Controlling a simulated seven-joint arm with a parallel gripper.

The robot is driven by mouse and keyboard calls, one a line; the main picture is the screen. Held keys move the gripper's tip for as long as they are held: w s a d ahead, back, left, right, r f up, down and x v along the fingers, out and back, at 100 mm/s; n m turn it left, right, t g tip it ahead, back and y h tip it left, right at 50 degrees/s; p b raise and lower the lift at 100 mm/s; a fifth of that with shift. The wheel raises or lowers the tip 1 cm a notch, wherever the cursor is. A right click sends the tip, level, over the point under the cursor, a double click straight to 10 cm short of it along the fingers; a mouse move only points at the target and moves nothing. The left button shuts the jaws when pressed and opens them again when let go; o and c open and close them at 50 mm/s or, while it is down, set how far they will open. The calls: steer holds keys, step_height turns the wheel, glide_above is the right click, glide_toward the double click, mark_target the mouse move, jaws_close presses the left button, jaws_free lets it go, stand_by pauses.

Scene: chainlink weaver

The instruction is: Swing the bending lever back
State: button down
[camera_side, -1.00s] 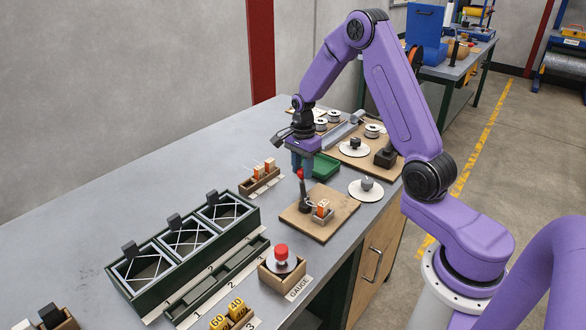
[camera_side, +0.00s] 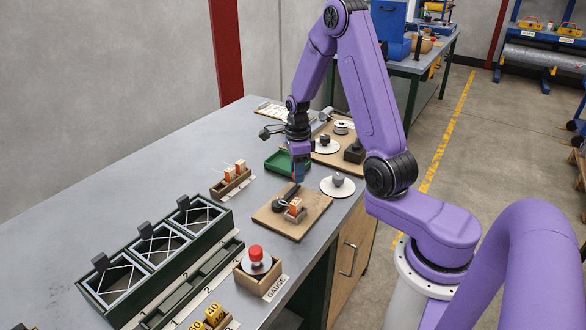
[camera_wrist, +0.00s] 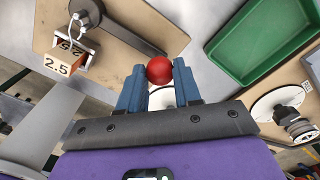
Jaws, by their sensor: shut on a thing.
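The bending lever (camera_side: 284,196) is a dark arm on a brown board (camera_side: 312,217). It leans low over the board, toward the green tray. Its round red knob (camera_wrist: 160,69) and dark shaft (camera_wrist: 128,36) show in the wrist view. My gripper (camera_side: 297,182) is shut on the red knob, with one blue finger on each side of it (camera_wrist: 159,82). In the side view the fingers hide the knob. A small holder with an orange piece (camera_side: 295,207) stands on the board beside the lever's base. In the wrist view its tag (camera_wrist: 57,65) reads 2.5.
A green tray (camera_side: 281,160) lies close behind my gripper. A white disc (camera_side: 337,187) with a grey knob is to the right. A wooden box with a red-topped gauge (camera_side: 257,262) stands in front. A green three-bay rack (camera_side: 160,250) is at left.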

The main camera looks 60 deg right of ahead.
steer(key=shift+s+d, duration=0.1)
steer(key=shift+s, duration=0.1)
stand_by(0.3)
steer(key=c, duration=0.8)
jaws_free()
steer(key=shift+r, duration=0.15)
step_height(320, 180, up, 17)
steer(key=shift+r, duration=0.1)
steer(key=s+a+f+n, duration=0.1)
steer(key=s+a+n, duration=0.2)
steer(key=a+n, duration=0.6)
steer(key=s+a+f+n, duration=0.1)
steer(key=s+a+n, duration=0.2)
steer(key=a+n, duration=0.55)
steer(key=s+a+f+n, duration=0.1)
steer(key=s+n, duration=0.5)
steer(key=n, duration=0.1)
steer(key=s+a+f+n, duration=0.1)
steer(key=s+n, duration=0.5)
steer(key=n, duration=0.1)
steer(key=s+a+n, duration=0.1)
steer(key=s+n, duration=0.5)
steer(key=n, duration=0.2)
steer(key=shift+s+f, duration=0.35)
steer(key=shift+f, duration=0.05)
